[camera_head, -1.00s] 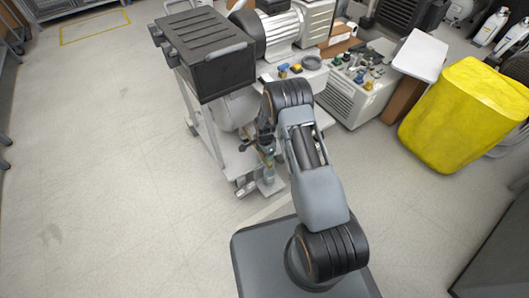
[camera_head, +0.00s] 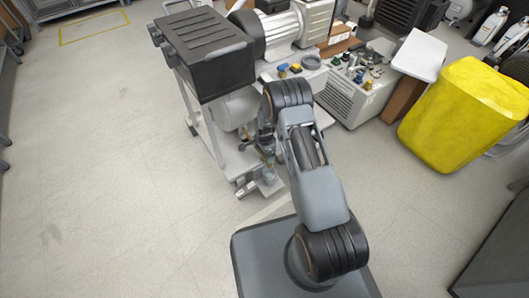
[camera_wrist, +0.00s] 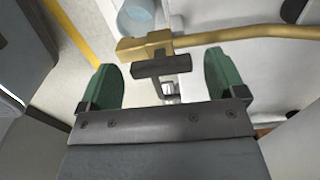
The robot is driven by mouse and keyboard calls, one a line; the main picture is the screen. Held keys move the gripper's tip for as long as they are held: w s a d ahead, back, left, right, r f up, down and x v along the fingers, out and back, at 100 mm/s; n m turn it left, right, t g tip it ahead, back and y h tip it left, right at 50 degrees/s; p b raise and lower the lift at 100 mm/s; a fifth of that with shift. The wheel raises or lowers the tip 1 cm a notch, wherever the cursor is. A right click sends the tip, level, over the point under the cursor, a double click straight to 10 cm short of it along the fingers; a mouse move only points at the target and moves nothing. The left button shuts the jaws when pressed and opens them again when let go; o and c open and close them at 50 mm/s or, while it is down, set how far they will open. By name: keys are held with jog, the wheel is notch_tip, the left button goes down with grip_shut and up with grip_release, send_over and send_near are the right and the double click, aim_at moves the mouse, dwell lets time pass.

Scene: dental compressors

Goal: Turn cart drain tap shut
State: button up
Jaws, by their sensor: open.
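The drain tap shows in the wrist view, with a brass body (camera_wrist: 146,46) and a dark bar handle (camera_wrist: 161,67). A brass pipe (camera_wrist: 250,33) runs right from it. My gripper (camera_wrist: 160,78) is open. Its two green fingers stand left and right of the dark handle, with gaps on both sides. The cart (camera_head: 208,122) carries a black box and a motor in the head view. There my gripper (camera_head: 265,150) is low at the cart's near side, partly hidden by my arm, and the tap cannot be made out.
A pale blue container (camera_wrist: 137,17) is beyond the tap in the wrist view. A yellow-covered bin (camera_head: 465,115) and a white compressor unit (camera_head: 350,100) stand to the right. The floor left of the cart (camera_head: 90,170) is clear.

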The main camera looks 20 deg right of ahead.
notch_tip(320, 180, up, 8)
jog(key=p, duration=0.3)
jog(key=shift+f, duration=0.25)
jog(key=shift+s+a, duration=0.1)
dwell(0.4)
